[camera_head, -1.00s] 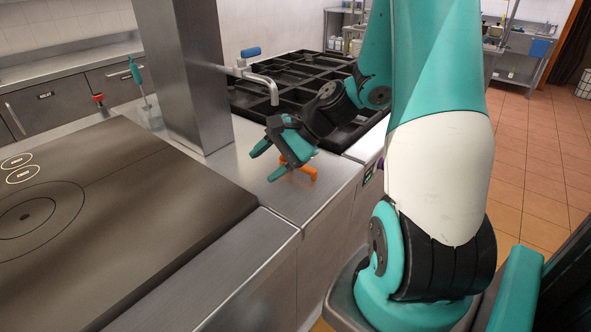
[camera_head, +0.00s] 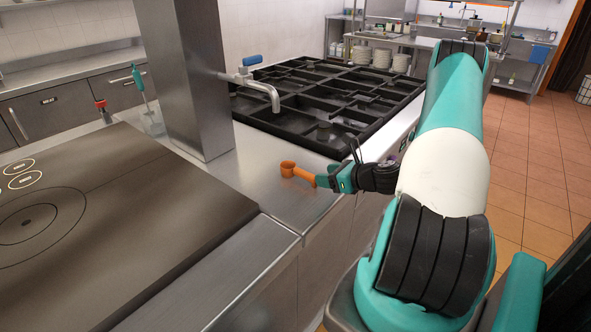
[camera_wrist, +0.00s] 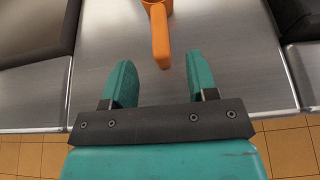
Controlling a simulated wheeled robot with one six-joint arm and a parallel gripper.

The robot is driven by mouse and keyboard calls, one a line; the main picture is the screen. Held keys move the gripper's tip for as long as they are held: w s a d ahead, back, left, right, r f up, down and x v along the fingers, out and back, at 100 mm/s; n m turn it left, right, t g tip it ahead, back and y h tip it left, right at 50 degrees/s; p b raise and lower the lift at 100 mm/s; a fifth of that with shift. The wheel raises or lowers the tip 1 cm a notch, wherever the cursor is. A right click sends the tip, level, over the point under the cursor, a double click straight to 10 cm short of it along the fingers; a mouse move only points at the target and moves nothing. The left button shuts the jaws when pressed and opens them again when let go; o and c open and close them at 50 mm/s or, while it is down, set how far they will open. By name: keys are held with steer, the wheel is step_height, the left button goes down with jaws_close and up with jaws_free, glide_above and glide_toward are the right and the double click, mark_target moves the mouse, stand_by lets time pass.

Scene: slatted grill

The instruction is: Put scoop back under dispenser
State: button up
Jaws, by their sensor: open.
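The orange scoop (camera_head: 297,172) lies on the steel counter, its cup to the left and its handle pointing right toward my gripper (camera_head: 328,180). In the wrist view the scoop's handle (camera_wrist: 161,46) points down toward the gap between the fingers, and its cup is cut off by the top edge. My gripper (camera_wrist: 160,82) is open and empty in the wrist view, its two teal fingers on either side of the handle's line. I cannot tell how far the handle end reaches between the fingertips. A tap-like spout with a blue handle (camera_head: 253,61) juts from the steel column.
A dark slatted grill (camera_head: 330,105) lies behind the scoop, and a flat dark hotplate (camera_head: 100,215) lies to the left. The steel column (camera_head: 190,80) stands between them. A clear container with a teal-handled tool (camera_head: 140,85) stands behind the hotplate. The counter (camera_head: 255,180) around the scoop is bare.

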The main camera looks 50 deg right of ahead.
mark_target(309, 174)
steer(key=x, duration=0.3)
steer(key=shift+r, duration=0.1)
steer(key=p+x, duration=0.2)
steer(key=x, duration=0.2)
steer(key=shift+w+a+p, duration=0.1)
steer(key=shift+w+p, duration=0.1)
steer(key=shift+p, duration=0.15)
steer(key=shift+w, duration=0.35)
jaws_close()
